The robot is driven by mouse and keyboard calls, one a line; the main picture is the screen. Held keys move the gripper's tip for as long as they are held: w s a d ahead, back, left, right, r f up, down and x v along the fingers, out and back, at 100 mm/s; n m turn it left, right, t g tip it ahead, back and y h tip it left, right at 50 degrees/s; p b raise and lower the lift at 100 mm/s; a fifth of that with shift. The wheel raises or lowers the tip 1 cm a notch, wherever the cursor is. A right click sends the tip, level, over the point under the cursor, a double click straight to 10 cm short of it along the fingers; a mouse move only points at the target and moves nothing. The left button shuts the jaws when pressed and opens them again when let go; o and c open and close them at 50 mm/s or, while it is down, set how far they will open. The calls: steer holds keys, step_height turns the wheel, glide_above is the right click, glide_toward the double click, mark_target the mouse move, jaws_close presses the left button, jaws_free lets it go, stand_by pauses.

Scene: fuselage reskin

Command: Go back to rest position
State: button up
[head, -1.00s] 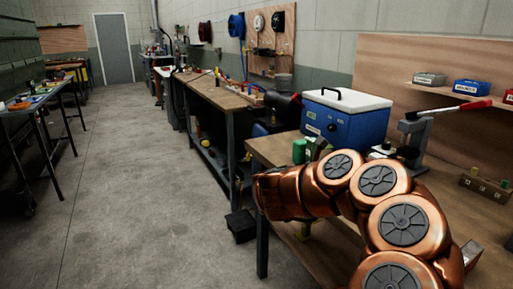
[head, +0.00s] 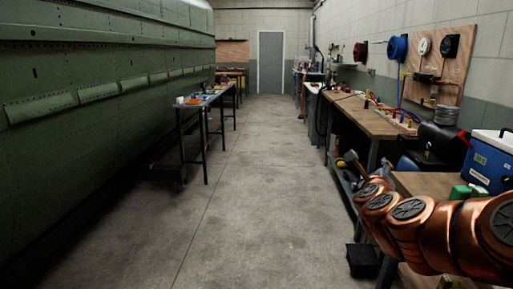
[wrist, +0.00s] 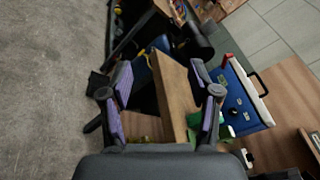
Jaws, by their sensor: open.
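My gripper (wrist: 163,100) shows in the wrist view with its two purple-padded fingers spread apart. Nothing is held between them; the edge of a wooden bench (wrist: 176,90) shows through the gap, beyond the fingers. In the head view my copper-coloured arm reaches in from the lower right, beside the near workbench (head: 428,184). The gripper is hard to make out at its far end there.
A green fuselage (head: 100,100) fills the left. A narrow table (head: 205,97) stands beside it. The grey floor aisle (head: 255,190) is clear.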

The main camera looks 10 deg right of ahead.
steer(key=a+f+n+y, duration=0.3)
steer(key=a+n+y, duration=0.5)
steer(key=a, duration=0.5)
steer(key=s+a+f+n+g+y, duration=0.4)
steer(key=s+a+f+n+g, duration=0.5)
steer(key=s+a+f+n, duration=0.65)
steer(key=s+d+f+n+g+h+p, duration=0.1)
steer(key=s+d+n+g+h, duration=0.25)
steer(key=s, duration=0.85)
steer(key=s+d+f+n+g, duration=0.1)
steer(key=s+d+n+g, duration=0.35)
steer(key=s, duration=0.85)
step_height(320, 180, up, 17)
steer(key=w+a+n+p, duration=0.1)
steer(key=a+p, duration=0.1)
steer(key=p, duration=1.3)
steer(key=shift+t+p, duration=0.3)
steer(key=shift+w+f, duration=0.1)
steer(key=shift+f, duration=0.05)
